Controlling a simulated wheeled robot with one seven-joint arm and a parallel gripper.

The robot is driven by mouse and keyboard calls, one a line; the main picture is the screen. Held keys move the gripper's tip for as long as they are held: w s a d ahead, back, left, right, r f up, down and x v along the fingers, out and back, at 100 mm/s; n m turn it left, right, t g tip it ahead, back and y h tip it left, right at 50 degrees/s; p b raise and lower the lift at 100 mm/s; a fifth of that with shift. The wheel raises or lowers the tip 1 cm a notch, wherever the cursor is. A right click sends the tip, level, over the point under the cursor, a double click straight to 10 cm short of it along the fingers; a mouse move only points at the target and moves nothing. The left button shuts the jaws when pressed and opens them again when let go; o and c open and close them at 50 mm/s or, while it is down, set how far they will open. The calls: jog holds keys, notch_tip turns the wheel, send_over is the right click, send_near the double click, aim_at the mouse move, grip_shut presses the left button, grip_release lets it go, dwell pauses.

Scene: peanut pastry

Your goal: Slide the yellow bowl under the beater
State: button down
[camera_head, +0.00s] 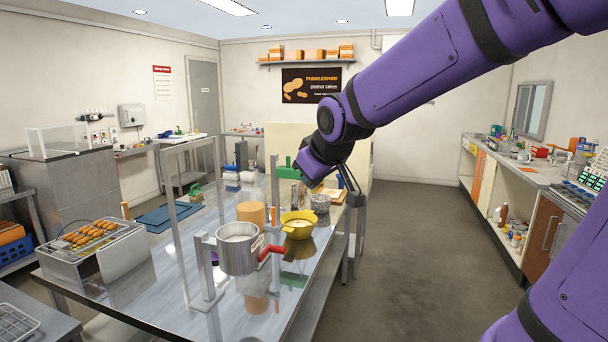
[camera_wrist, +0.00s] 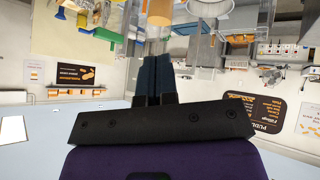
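The yellow bowl (camera_head: 298,229) stands upright on the steel table, left of and below my arm's end in the head view. My gripper (camera_wrist: 155,60) shows in the wrist view with its two dark fingers together and nothing visible between them. In the head view my purple wrist is above the far right part of the table, apart from the bowl; the fingertips are hard to make out there. A metal pot (camera_head: 238,254) on an upright stand with a red handle (camera_head: 270,252) is nearer and left of the bowl. I cannot clearly identify the beater.
A tan cylinder (camera_head: 251,213) stands left of the bowl. A grey speckled pot (camera_head: 320,204) stands behind the bowl at right. A tray of pastries (camera_head: 88,236) sits at the left. The steel table (camera_head: 170,292) has bare room at front left. Floor is clear at right.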

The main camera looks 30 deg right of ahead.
jog(key=s+a+m+g, duration=0.1)
jog(key=s+a, duration=0.2)
jog(key=s, duration=0.6)
jog(key=s+a+f+m+g+y, duration=0.1)
jog(key=s+a+g, duration=0.1)
jog(key=s, duration=0.8)
jog(key=shift+a+f+m, duration=0.25)
jog(key=shift+a+m, duration=0.05)
jog(key=shift+a, duration=0.35)
